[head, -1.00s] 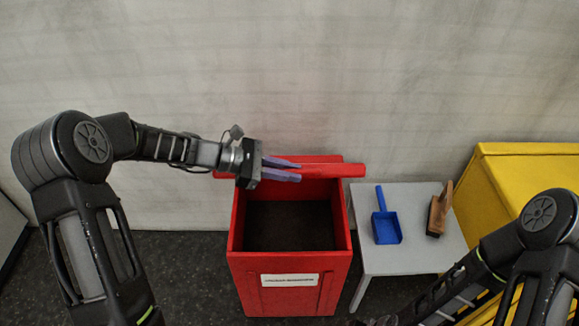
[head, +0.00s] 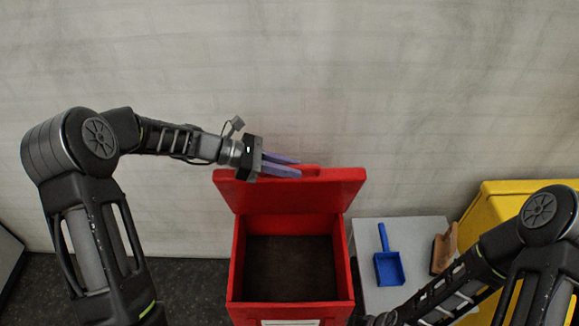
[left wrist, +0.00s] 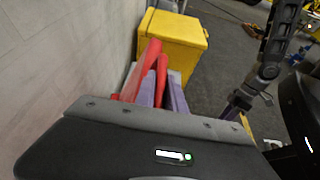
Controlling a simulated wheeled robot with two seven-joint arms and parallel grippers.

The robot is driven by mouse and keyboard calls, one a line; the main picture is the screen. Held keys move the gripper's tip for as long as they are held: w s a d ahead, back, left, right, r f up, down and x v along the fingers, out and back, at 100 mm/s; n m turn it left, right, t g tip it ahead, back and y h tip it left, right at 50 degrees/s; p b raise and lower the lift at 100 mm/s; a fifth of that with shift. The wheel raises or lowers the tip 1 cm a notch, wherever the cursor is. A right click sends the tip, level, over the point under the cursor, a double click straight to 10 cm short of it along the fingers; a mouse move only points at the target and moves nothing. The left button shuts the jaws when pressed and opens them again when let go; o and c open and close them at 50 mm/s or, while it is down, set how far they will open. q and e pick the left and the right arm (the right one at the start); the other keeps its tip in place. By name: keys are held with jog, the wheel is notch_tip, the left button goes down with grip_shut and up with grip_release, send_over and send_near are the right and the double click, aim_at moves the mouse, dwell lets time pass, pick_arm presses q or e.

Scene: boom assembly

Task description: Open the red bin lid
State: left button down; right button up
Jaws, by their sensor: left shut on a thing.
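The red bin (head: 291,287) stands on the floor in the middle of the head view, with its mouth uncovered and its dark inside showing. Its red lid (head: 290,197) stands raised at the back rim, its broad inner face towards me. In the left wrist view the lid (left wrist: 148,65) shows as red bars beside the purple fingers. My right arm reaches in from the right in the head view, its gripper out of the picture. My right gripper (left wrist: 236,106) shows small and dark in the left wrist view.
A small grey table (head: 430,228) stands right of the bin, with a blue dustpan (head: 388,267) and a wooden brush (head: 443,250) on it. A yellow bin (head: 500,207) stands further right. A pale wall (head: 400,90) is close behind the lid.

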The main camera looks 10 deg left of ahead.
pick_arm(q)
jog(key=c, duration=1.4)
grip_release()
jog(key=shift+b+v, duration=0.6)
jog(key=shift+v, duration=3.35)
jog(key=shift+s, duration=0.1)
